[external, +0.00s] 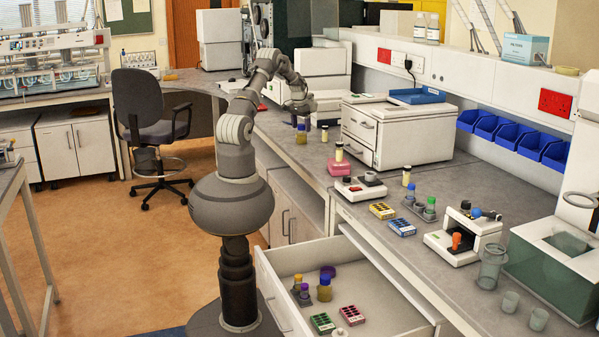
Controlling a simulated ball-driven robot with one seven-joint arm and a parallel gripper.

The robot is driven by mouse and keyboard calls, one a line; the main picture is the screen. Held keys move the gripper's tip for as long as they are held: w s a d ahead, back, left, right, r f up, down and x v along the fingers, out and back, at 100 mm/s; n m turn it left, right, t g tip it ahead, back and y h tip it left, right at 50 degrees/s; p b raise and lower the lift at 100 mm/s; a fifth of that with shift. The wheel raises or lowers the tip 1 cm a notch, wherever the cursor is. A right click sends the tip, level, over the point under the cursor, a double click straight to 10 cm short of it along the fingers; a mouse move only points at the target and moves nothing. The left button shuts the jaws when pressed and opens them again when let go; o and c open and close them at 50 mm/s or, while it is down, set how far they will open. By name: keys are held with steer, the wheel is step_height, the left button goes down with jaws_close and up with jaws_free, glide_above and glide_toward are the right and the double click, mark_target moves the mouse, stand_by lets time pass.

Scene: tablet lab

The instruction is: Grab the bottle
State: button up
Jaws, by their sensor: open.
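Several small bottles are in view, and I cannot tell which one is the task's bottle. A bottle with a purple cap (301,135) stands on the bench just below my gripper (301,108). My arm reaches over the far bench and its end points down; the fingers are small and hard to make out. My gripper is open, with nothing seen held. Pale-capped bottles stand further right, one by the bench edge (339,152) and one on the near bench (409,177).
A white drawer unit (398,132) stands right of my gripper. The open drawer (378,284) juts out below the near bench and also holds small boxes. A rack (419,209) and a small white instrument (465,238) stand on the near bench. An office chair (152,125) is at left.

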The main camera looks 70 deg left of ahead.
mark_target(302, 132)
steer(key=f, duration=0.1)
steer(key=f+b, duration=0.1)
steer(key=f, duration=0.2)
steer(key=shift+w+a+f+b, duration=0.2)
steer(key=shift+w+f+b, duration=0.1)
steer(key=shift+b, duration=0.05)
steer(key=shift+r, duration=0.1)
steer(key=c, duration=1.3)
